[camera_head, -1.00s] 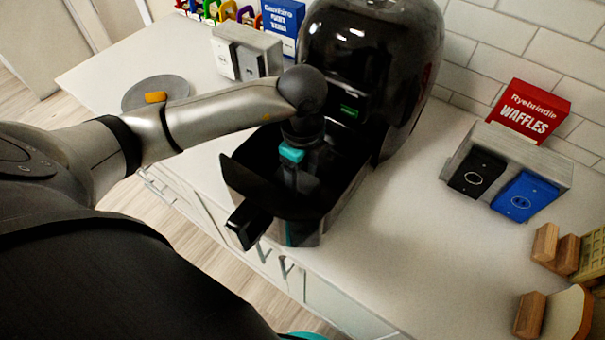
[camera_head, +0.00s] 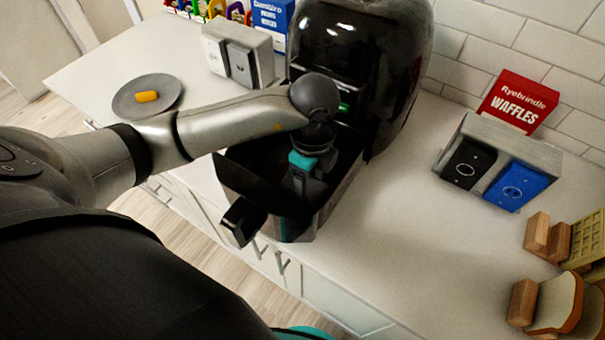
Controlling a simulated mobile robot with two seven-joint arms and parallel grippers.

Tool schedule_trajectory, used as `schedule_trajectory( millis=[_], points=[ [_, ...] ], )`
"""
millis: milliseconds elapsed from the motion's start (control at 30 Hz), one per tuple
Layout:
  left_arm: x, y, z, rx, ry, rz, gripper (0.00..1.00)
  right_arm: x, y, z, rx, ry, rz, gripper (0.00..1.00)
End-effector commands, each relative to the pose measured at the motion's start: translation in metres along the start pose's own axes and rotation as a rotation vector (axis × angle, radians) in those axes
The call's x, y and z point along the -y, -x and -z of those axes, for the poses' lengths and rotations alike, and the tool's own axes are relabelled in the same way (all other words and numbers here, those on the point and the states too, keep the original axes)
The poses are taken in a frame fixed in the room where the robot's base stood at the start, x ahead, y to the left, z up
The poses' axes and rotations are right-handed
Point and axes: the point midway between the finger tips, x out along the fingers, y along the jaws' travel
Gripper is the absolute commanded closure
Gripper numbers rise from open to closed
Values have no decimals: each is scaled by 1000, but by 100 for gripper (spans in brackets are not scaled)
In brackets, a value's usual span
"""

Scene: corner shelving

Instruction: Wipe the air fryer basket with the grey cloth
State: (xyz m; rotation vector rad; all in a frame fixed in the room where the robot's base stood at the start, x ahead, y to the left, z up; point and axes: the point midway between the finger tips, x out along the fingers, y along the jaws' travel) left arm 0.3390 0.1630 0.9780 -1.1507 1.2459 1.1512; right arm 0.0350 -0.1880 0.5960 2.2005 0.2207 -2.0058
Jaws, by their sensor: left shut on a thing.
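The black air fryer basket (camera_head: 238,176) is pulled out from the dark air fryer (camera_head: 345,45), its handle (camera_head: 243,220) toward the front left. My left gripper (camera_head: 303,192) points down inside the basket, beside its right wall, and is shut. The basket walls and my wrist hide its fingertips. The grey cloth does not show clearly; what the fingers hold is down in the dark basket. My right gripper is not in view.
A grey plate (camera_head: 128,105) with an orange piece lies at the left. The counter between is clear.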

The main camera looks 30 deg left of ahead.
Motion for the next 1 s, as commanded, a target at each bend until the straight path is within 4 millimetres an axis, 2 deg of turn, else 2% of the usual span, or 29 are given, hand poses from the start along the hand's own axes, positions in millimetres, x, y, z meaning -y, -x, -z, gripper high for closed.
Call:
schedule_trajectory(
  millis=[267,1000],
  points=[
    [0,0,4,2,2,1,74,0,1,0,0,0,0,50],
    [0,-2,-48,3,3,-1,74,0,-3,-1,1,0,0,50]
  ],
)
